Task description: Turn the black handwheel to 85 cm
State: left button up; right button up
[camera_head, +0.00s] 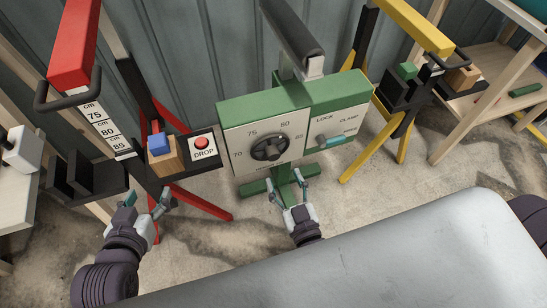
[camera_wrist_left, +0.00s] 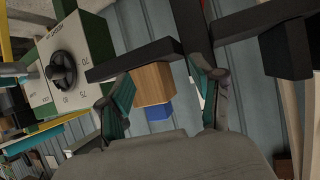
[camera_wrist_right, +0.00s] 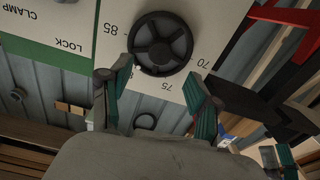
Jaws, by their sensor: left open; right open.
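The black handwheel (camera_head: 268,149) is on the white front of a green-framed box (camera_head: 236,166), within a printed scale of 70, 75, 80 and 85. I cannot clearly read which mark it points to. My right gripper (camera_head: 287,179) is open and empty, just below the box and slightly right of the wheel. In the right wrist view the handwheel (camera_wrist_right: 160,43) shows ahead, beyond the open fingers. My left gripper (camera_head: 148,195) is open and empty below the red stand. The handwheel (camera_wrist_left: 62,68) also shows left of its fingers in the left wrist view.
A lever (camera_head: 330,140) marked LOCK and CLAMP is right of the wheel. Left are a red DROP button (camera_head: 201,143), a wooden block with a blue top (camera_head: 159,146) and a red stand with a cm scale (camera_head: 108,132). A yellow stand (camera_head: 412,25) is right. A large grey surface (camera_head: 370,250) fills the front.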

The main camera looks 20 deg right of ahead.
aim_at(275, 157)
jog(key=w+b, duration=0.1)
jog(key=w, duration=0.5)
jog(key=shift+w+a+f, duration=0.1)
jog(key=shift+w, duration=0.85)
pick_arm(q)
jog(key=w+d+r+t+h, duration=0.1)
jog(key=w+r+t, duration=0.2)
jog(key=r, duration=0.3)
jog(key=shift+d+r+t, duration=0.35)
jog(key=shift+d+t, duration=0.05)
jog(key=shift+t, duration=0.4)
pick_arm(e)
jog(key=shift+c, duration=0.3)
jog(key=c, duration=1.1)
